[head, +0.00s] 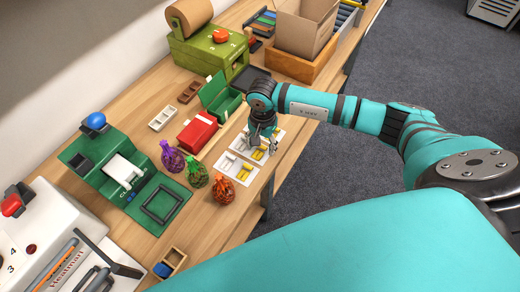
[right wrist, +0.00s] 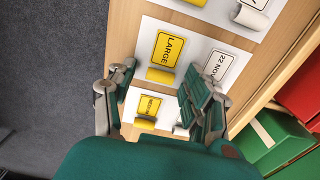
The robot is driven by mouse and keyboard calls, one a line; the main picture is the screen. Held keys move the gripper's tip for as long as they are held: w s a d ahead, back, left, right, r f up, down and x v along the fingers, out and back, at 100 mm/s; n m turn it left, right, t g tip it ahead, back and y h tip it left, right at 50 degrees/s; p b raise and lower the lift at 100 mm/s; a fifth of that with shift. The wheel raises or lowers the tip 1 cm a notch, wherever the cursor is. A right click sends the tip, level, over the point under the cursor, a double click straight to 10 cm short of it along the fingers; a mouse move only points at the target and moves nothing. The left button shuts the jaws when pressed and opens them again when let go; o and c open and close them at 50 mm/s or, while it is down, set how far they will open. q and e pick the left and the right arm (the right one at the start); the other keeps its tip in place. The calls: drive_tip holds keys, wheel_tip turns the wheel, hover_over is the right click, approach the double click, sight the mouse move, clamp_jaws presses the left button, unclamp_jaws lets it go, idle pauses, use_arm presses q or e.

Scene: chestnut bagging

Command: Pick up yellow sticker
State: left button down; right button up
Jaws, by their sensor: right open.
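In the right wrist view, a yellow sticker marked LARGE (right wrist: 168,48) lies flat on a white sheet (right wrist: 145,42), with a curled yellow piece (right wrist: 160,75) at its near edge. A second yellow sticker, marked MEDIUM (right wrist: 150,104), lies nearer my wrist. A white sticker marked 22 NOV (right wrist: 216,66) lies to the right. My right gripper (right wrist: 158,82) is open, its fingers on either side of the yellow stickers, with nothing seen between them. In the head view my right gripper (head: 265,143) is over the label sheets, partly hiding them. My left gripper is not in view.
Purple (head: 172,158), green (head: 195,172) and orange (head: 222,188) net bags stand left of the sheets. A red box (head: 197,132) and open green box (head: 220,97) stand behind. The table's right edge is close to the sheets.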

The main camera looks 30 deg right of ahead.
drive_tip(key=c, duration=0.7)
drive_tip(key=shift+c, duration=0.2)
drive_tip(key=shift+r, duration=0.2)
